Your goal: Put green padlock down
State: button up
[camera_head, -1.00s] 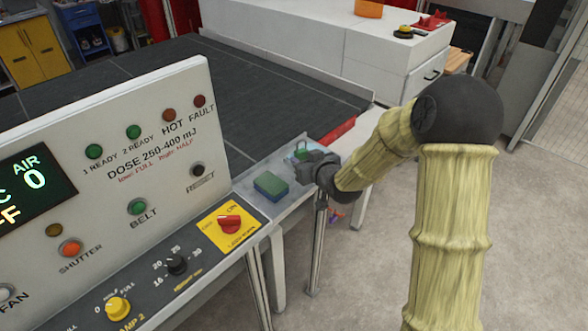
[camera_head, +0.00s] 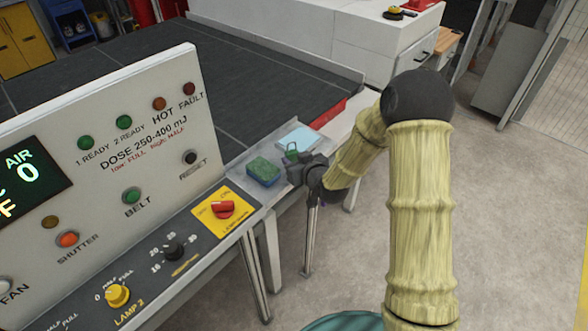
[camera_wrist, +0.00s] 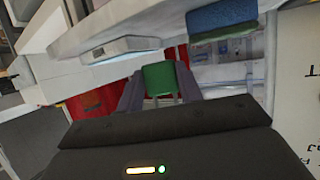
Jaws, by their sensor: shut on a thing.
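My gripper (camera_head: 292,166) is shut on the green padlock (camera_head: 291,151), at the narrow ledge beside the control panel. In the wrist view the padlock's green body (camera_wrist: 158,79) sits between the two fingers, with its thin metal shackle toward the gripper. I cannot tell whether the padlock touches the ledge or hangs just above it. My gripper partly hides it in the head view.
A green and blue sponge (camera_head: 263,171) lies on the ledge (camera_head: 238,182), just left of my gripper. A pale blue flat item (camera_head: 301,137) lies behind the padlock. The control panel (camera_head: 150,130) rises at left, with the dark conveyor belt (camera_head: 235,75) behind. Open floor lies right.

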jog(key=shift+w+d+f, duration=0.1)
jog(key=shift+f, duration=0.15)
jog(key=shift+f+p, duration=0.6)
jog(key=shift+f, duration=1.25)
jog(key=shift+f, duration=0.15)
jog(key=o, duration=0.8)
jog(key=shift+c, duration=0.2)
jog(key=shift+r, duration=0.2)
jog(key=b+v, duration=0.3)
jog(key=v, duration=0.9)
jog(key=shift+f, duration=0.1)
